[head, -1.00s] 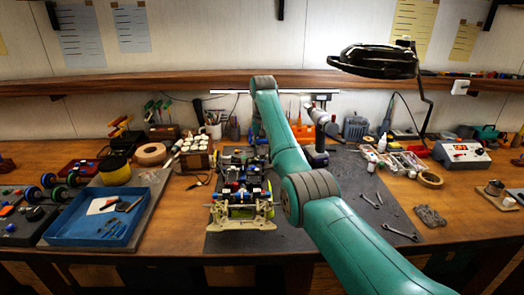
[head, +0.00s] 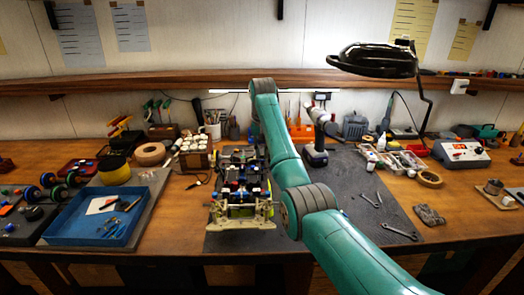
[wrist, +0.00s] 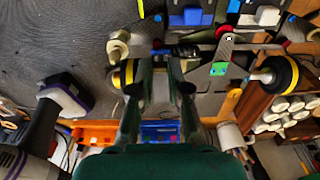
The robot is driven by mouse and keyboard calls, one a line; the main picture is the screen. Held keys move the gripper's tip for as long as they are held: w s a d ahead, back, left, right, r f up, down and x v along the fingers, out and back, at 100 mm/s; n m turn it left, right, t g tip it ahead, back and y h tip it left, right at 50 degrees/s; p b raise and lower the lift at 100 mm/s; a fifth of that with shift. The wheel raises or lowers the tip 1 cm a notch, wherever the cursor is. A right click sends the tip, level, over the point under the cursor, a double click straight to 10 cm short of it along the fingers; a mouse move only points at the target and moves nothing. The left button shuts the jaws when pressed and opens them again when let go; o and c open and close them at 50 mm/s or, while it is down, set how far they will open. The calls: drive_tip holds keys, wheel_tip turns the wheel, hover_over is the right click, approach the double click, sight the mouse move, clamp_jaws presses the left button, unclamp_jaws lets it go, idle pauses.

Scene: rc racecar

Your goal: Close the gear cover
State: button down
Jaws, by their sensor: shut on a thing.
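The RC car (head: 240,188) stands on the dark mat in the head view, with its cream-coloured end toward me. It also shows across the top of the wrist view (wrist: 205,75), with wheel hubs and a shock spring. My gripper (wrist: 167,65) reaches into the rear part of the car in the wrist view. Its two fingers are close together on a small dark part, which looks like the gear cover; its outline is mostly hidden by the fingers. My arm hides the gripper in the head view.
A cordless drill (head: 315,150) stands right of the car. A blue tray (head: 95,220) with tools lies at the left. Wrenches (head: 400,232) lie on the mat at the right. A rack of white-capped bottles (head: 195,152) stands just beyond the car's left side.

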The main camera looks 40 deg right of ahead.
drive_tip(key=c, duration=1.1)
unclamp_jaws()
drive_tip(key=shift+w+d+r, duration=0.1)
drive_tip(key=shift+r, duration=0.15)
